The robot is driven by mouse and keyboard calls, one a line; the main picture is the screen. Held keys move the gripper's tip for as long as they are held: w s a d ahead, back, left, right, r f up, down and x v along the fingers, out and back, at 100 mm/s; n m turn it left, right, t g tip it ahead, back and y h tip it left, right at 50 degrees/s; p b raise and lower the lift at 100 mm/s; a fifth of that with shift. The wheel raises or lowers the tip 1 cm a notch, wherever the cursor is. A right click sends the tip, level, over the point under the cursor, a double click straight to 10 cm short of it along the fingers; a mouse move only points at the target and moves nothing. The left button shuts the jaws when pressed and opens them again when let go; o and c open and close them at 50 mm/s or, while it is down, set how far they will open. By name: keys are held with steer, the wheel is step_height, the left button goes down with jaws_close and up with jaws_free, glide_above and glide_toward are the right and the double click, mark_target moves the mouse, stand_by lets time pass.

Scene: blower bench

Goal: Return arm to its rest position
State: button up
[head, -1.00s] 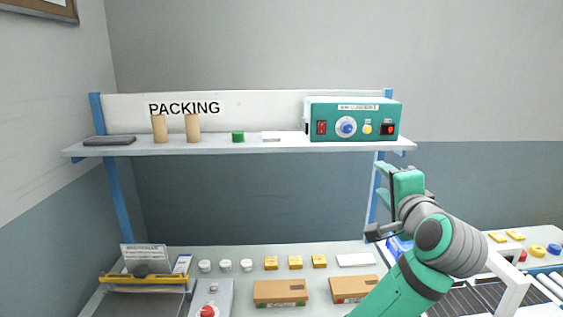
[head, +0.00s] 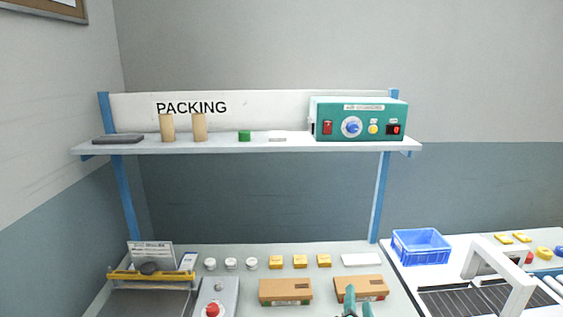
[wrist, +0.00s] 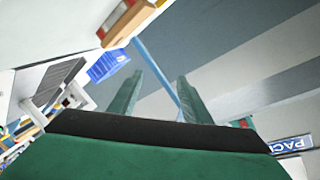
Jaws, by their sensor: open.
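My gripper (wrist: 158,88) is open and empty, its two green fingers apart with nothing between them in the wrist view. In the head view only a small green part of my arm shows at the bottom edge, in front of the right cardboard box (head: 361,284). The rest of my arm is out of that view. The wrist view is tilted and shows a cardboard box (wrist: 128,22), the blue crate (wrist: 107,66) and a blue shelf post (wrist: 157,72) beyond the fingers.
A shelf (head: 220,147) holds a teal control unit (head: 358,119) and small items. Below, the bench carries the left cardboard box (head: 285,290), yellow blocks, white knobs and a sealer (head: 150,276). The blue crate (head: 420,252) stands beside a conveyor with a white arch (head: 510,268).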

steer(key=s+a+f+n, duration=0.1)
steer(key=s+f, duration=0.2)
steer(key=s+a+f+n, duration=0.1)
steer(key=s+a+f, duration=0.1)
steer(key=s+f, duration=0.1)
steer(key=s+a+f+n, duration=0.1)
steer(key=s+a+f, duration=0.1)
steer(key=f, duration=0.3)
steer(key=shift+s, duration=0.5)
steer(key=s+a+f+n+y, duration=0.1)
steer(key=s+a+f+n, duration=0.15)
steer(key=s, duration=0.35)
steer(key=s+a+f+n, duration=0.1)
steer(key=s+a+f, duration=0.1)
steer(key=s+f, duration=0.3)
steer(key=s+a+r+n+y, duration=0.1)
steer(key=s+a, duration=0.2)
steer(key=s, duration=0.5)
steer(key=s+a+n, duration=0.2)
steer(key=s+a, duration=0.2)
steer(key=s, duration=0.4)
steer(key=s+a+r+n+y, duration=0.1)
steer(key=s+a+n, duration=0.1)
steer(key=s, duration=0.6)
steer(key=shift+a+r+y, duration=0.3)
steer(key=shift+a+r, duration=0.05)
steer(key=shift+a, duration=0.5)
